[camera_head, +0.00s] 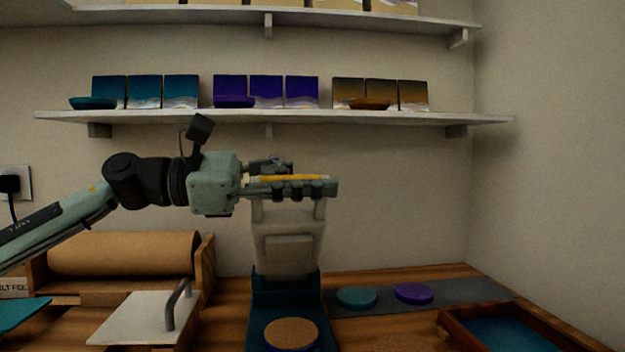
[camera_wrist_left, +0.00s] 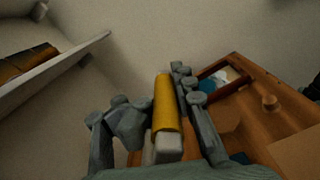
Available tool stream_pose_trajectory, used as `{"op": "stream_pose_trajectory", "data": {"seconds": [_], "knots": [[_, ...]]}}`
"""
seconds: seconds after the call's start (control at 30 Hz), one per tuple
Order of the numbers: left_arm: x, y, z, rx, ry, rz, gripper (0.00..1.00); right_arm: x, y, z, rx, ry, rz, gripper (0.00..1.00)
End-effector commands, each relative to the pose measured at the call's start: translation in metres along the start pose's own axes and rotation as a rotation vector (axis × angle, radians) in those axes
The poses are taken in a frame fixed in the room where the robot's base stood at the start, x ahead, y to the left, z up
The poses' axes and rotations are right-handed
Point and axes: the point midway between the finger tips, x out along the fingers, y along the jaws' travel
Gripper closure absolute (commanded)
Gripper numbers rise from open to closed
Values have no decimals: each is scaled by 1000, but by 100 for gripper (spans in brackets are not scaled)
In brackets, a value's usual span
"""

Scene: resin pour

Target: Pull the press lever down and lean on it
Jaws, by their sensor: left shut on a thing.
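The press (camera_head: 288,243) stands upright at the middle, with a pale grey body on a dark teal base (camera_head: 258,312). Its lever is a bar with a yellow grip (camera_head: 290,177), level across the top of the press; the grip also shows in the left wrist view (camera_wrist_left: 165,103), with a pale end facing the camera. My left gripper (camera_head: 305,186) comes in from the left at the lever's height and is shut on the lever grip. In the left wrist view its fingers lie on both sides of the grip. A cork-topped disc (camera_head: 292,332) rests on the press base. My right gripper is out of view.
A dark mat with a teal disc (camera_head: 356,297) and a purple disc (camera_head: 414,292) lies right of the press. A wooden tray (camera_head: 452,327) is at the lower right. A brown paper roll (camera_head: 125,253) and a handled board (camera_head: 135,318) stand left. A shelf (camera_head: 300,117) hangs above.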

Motion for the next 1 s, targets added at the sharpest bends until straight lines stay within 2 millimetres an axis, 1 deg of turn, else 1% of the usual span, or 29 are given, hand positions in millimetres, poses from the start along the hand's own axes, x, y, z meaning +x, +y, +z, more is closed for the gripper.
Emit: {"op": "stream_pose_trajectory", "data": {"seconds": [0.03,0.13,0.17,0.2,0.27,0.77,0.87,0.97,1.0], "knots": [[-2,3,-4,-4,5,10,100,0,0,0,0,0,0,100],[-2,4,-4,-3,4,10,100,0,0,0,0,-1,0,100],[-2,4,-4,-3,4,10,73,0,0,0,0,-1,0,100],[-2,4,-3,-2,4,10,68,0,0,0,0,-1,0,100],[-2,3,-3,-2,4,9,61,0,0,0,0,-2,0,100],[-2,1,0,1,0,2,61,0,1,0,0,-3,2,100],[-11,2,-1,-1,0,4,61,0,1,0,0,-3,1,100],[-28,2,-1,-1,2,6,61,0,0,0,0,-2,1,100],[-37,2,-2,-2,2,7,61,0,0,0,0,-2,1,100]]}}
